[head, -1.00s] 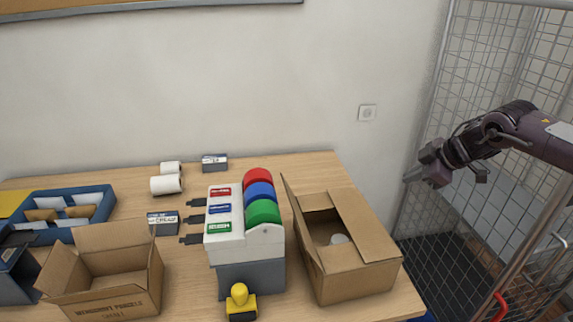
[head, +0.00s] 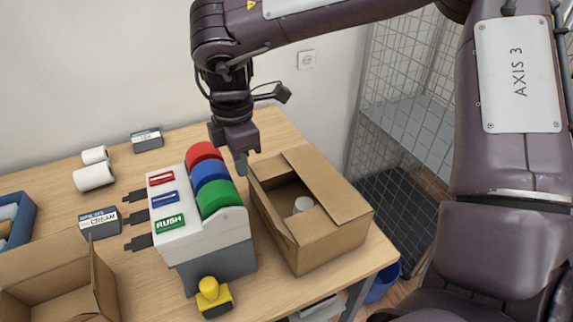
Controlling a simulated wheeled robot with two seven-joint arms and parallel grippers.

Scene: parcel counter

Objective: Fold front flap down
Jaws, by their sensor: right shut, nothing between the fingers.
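Another flap (head: 272,215) stands up along the left edge, seen nearly edge-on. I cannot tell for certain which flap is the front one. My right gripper (head: 241,166) is shut and empty, pointing down by the box's back left corner; I cannot tell whether it touches the box. My left gripper is not in view.
A tape dispenser (head: 203,232) with red, blue and green rolls stands close left of the box. A yellow-handled stamp (head: 213,297) is in front of it. Another open carton (head: 60,290) is at lower left. A wire cage (head: 410,90) stands to the right.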

